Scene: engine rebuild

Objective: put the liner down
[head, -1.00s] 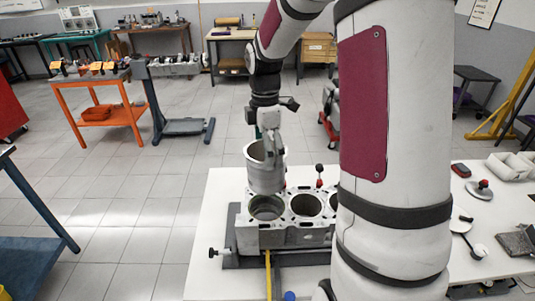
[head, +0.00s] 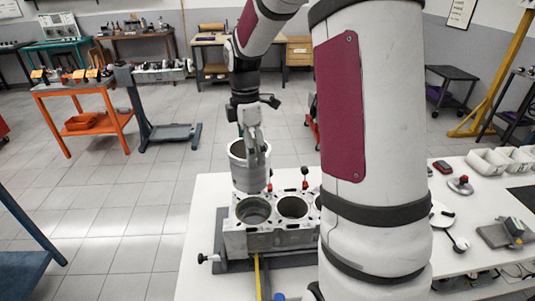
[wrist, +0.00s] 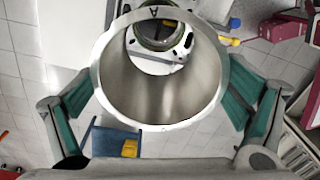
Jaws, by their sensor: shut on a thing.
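The liner (head: 247,174) is a grey metal cylinder with a flanged top rim. My gripper (head: 255,146) is shut on it and holds it upright, just above the engine block (head: 250,242). In the wrist view my gripper's green-padded fingers (wrist: 160,105) are on both sides of the liner (wrist: 160,85), and the letter A shows on its rim. The block's leftmost bore (head: 253,211) lies below the liner in the head view. In the wrist view part of the block and a bore (wrist: 158,32) show through the liner, off-centre towards the top.
The block rests on a dark fixture on a white bench (head: 196,232). A yellow bar (head: 258,280) runs in front. White bins (head: 487,161) and gauges stand on the right. An orange table (head: 90,115) is far left.

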